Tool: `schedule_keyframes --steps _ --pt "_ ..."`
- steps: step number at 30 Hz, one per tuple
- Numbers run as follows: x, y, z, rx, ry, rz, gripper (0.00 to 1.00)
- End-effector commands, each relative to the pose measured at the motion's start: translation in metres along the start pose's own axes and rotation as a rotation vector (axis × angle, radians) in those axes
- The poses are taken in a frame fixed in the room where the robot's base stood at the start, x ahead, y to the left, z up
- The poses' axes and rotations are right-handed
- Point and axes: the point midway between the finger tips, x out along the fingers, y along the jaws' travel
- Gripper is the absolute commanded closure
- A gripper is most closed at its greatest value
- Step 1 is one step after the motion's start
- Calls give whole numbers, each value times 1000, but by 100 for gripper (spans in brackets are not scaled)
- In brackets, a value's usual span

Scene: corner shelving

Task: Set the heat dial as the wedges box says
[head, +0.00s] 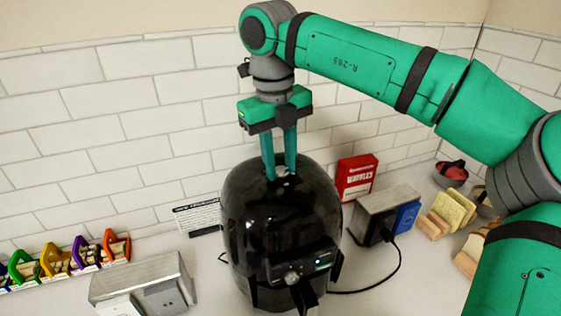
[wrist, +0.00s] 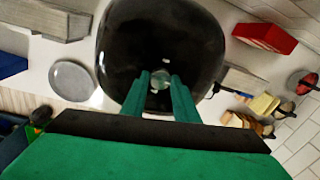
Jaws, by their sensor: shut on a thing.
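A glossy black rounded air fryer (head: 270,225) stands on the counter, with a small blue light and a small round knob (head: 291,278) on its front panel. My gripper (head: 281,174) points down at the top of the fryer. Its fingers are shut on a small pale round dial there, seen between the fingertips in the wrist view (wrist: 160,80). The dial's markings cannot be read. A red box (head: 357,177) with white lettering stands behind the fryer to the right; it also shows in the wrist view (wrist: 265,37). Its small print is not legible, so I cannot tell its setting.
A metal outlet block (head: 145,278) is at front left, another (head: 388,207) at right with a black plug, cord and a blue item (head: 406,217). Colourful holders (head: 56,260) line the left. A lettered card (head: 198,216) stands behind the fryer.

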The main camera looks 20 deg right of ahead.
Motion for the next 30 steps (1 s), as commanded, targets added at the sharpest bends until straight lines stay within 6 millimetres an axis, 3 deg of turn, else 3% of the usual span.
schedule_keyframes --steps 11,12,14,30 --pt "0 -1 0 6 -1 -3 95" --pt "0 -1 0 6 -1 -3 68" --pt "0 -1 0 5 -1 -2 54" --pt "0 0 0 -1 -1 0 54"
